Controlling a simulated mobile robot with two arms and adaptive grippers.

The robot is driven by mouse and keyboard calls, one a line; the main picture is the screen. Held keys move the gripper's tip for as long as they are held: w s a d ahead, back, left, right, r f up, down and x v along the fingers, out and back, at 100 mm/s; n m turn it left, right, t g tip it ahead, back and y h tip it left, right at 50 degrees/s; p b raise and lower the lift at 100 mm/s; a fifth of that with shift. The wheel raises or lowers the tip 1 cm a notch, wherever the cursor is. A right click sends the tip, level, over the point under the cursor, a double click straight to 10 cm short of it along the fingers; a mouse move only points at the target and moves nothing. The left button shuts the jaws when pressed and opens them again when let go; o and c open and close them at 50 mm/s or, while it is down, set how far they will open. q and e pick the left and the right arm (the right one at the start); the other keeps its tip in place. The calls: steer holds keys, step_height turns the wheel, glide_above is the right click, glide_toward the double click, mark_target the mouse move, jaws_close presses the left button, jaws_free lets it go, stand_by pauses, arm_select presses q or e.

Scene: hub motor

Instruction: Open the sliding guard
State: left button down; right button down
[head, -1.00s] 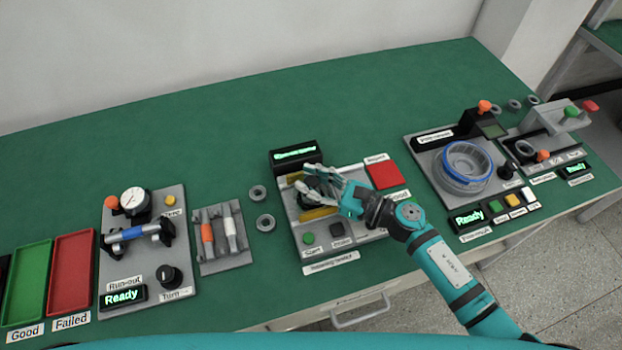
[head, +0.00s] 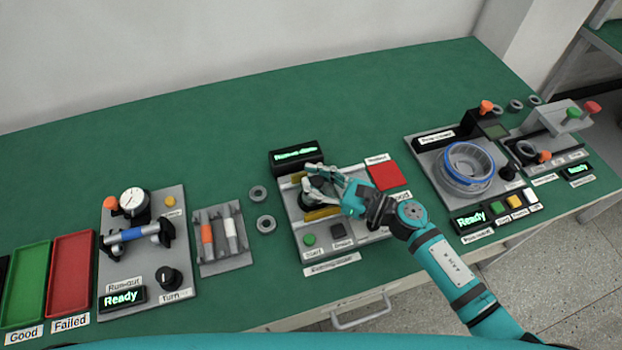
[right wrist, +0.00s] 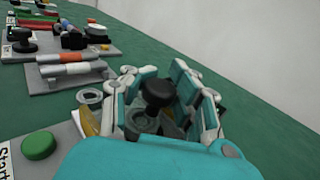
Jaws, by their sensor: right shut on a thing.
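The middle station (head: 350,228) has yellow strips (head: 322,214) on both sides of a dark round part, where the sliding guard seems to be. My right gripper (head: 314,184) is over this part, its fingers closed around a black knob (right wrist: 158,93). In the right wrist view the knob stands upright between the fingers, with a grey round part beneath it. The fingers and hand hide much of the guard, so I cannot tell how far open it is. My left gripper is not in view.
The station has a lit display (head: 296,156), a green Start button (head: 309,240), a dark button (head: 337,229) and a red pad (head: 383,176). Two grey rings (head: 265,222) lie to its left. A station with a blue-rimmed ring (head: 468,165) stands to the right. The table behind is clear.

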steer(key=d+b, duration=0.1)
steer(key=d, duration=0.1)
steer(key=w+d+b, duration=0.1)
steer(key=d+b, duration=0.1)
steer(key=d, duration=0.1)
steer(key=w+d+f+b, duration=0.1)
steer(key=d, duration=0.1)
steer(key=shift+d+b, duration=0.25)
steer(key=shift+b, duration=0.15)
steer(key=shift+d, duration=0.1)
steer(key=shift+r, duration=0.15)
steer(key=c, duration=1.7)
jaws_free()
steer(key=o, duration=0.7)
steer(key=shift+s+d+r, duration=0.2)
steer(key=shift+s+d, duration=0.05)
steer(key=shift+d, duration=0.05)
steer(key=shift+c, duration=0.2)
steer(key=shift+w+r, duration=0.1)
steer(key=shift+a, duration=0.1)
steer(key=v, duration=1.2)
